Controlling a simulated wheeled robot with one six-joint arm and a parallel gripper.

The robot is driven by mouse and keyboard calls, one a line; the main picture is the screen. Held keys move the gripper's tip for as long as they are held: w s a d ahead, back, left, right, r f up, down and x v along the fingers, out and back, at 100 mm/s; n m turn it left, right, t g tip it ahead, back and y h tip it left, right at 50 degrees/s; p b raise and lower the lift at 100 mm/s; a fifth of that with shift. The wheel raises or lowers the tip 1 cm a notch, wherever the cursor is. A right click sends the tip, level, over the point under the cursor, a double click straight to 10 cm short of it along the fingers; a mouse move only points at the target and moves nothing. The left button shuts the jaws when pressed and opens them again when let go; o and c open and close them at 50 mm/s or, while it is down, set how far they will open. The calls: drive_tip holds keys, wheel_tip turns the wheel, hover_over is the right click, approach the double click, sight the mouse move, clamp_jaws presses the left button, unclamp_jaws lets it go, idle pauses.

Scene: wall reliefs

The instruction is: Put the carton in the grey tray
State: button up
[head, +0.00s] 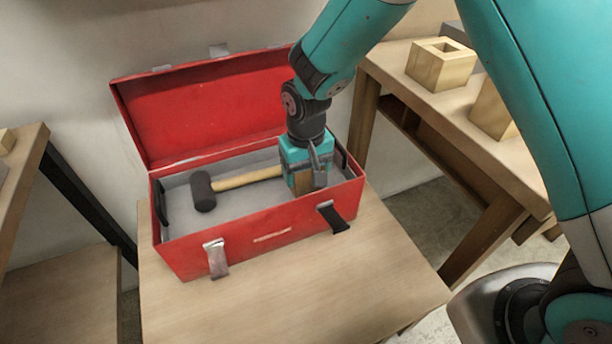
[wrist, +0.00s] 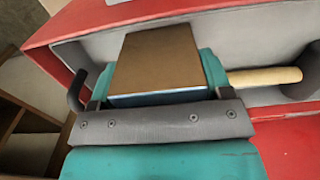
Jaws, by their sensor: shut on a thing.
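My gripper (head: 307,172) is shut on the carton (head: 302,181), a small block with a brown face. In the wrist view the carton (wrist: 156,60) sits between my two teal fingers, with a thin pale blue edge. The gripper and carton are at the right end of an open red toolbox (head: 270,243), inside its opening in the picture. The grey tray-like inside (head: 232,207) of the toolbox shows left of the carton. The carton's underside is hidden, so I cannot tell whether it touches the grey floor.
A mallet (head: 236,181) with a dark head lies in the toolbox, its handle end close to my gripper. The raised red lid (head: 205,110) stands behind. The toolbox rests on a wooden table (head: 330,290). A wooden bench (head: 440,105) with wooden blocks stands at right.

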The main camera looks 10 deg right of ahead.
drive_tip(key=shift+f, duration=0.8)
drive_tip(key=shift+f, duration=0.15)
drive_tip(key=o, duration=1.1)
drive_tip(key=shift+c, duration=0.2)
wheel_tip(320, 180, up, 12)
drive_tip(key=shift+r+p, duration=0.25)
drive_tip(key=shift+p, duration=0.25)
drive_tip(key=s+d+r+n+y, duration=0.2)
drive_tip(key=s+r, duration=0.4)
drive_tip(key=s, duration=0.5)
drive_tip(key=s+d+r+n+y, duration=0.2)
drive_tip(key=s+r, duration=0.4)
drive_tip(key=s, duration=0.5)
drive_tip(key=shift+s+d+n, duration=0.4)
drive_tip(key=shift+n, duration=0.1)
